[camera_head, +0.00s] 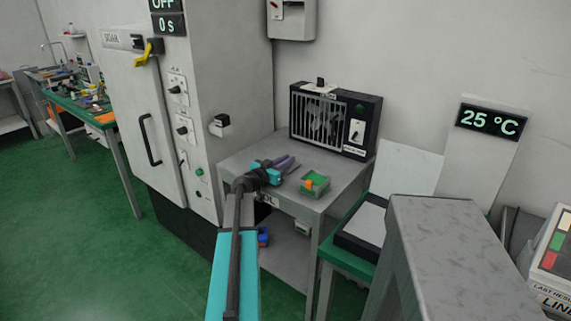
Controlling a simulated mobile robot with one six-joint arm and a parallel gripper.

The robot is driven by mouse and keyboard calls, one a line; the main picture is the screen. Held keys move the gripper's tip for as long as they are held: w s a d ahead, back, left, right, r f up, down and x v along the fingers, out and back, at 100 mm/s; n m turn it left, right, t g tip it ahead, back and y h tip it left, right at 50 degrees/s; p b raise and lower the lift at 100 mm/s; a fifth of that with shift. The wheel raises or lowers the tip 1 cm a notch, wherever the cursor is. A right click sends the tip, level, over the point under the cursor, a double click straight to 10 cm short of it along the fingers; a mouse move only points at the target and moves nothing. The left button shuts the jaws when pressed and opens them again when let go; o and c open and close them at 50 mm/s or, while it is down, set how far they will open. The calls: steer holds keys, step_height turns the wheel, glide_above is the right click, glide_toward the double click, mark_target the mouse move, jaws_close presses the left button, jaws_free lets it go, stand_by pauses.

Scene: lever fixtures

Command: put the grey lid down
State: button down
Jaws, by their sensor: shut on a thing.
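My gripper (283,163) is at the end of my teal and dark arm, over the grey table's top, towards its left and back. It is shut on the grey lid. The lid is small and hard to tell apart from the grey-purple fingers and the grey tabletop. I cannot tell whether the lid touches the table. A small green box (315,188) with an orange part on it sits on the table to the right of my gripper.
The grey table (250,152) adjoins a tall grey cabinet (140,130) with a black handle. A black-framed unit with a grille (322,118) stands at the table's back. A large grey block (445,235) is at right front. Some tabletop around the green box is clear.

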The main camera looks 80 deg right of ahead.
steer(key=shift+a+r+b, duration=0.2)
steer(key=shift+r+b, duration=0.1)
step_height(320, 180, up, 6)
steer(key=shift+f+b, duration=0.1)
steer(key=shift+b, duration=0.35)
steer(key=f+b+v, duration=0.1)
steer(key=b+v, duration=0.2)
steer(key=v, duration=1.6)
steer(key=shift+w+a+r, duration=0.2)
steer(key=shift+w+r, duration=0.05)
steer(key=shift+s, duration=0.1)
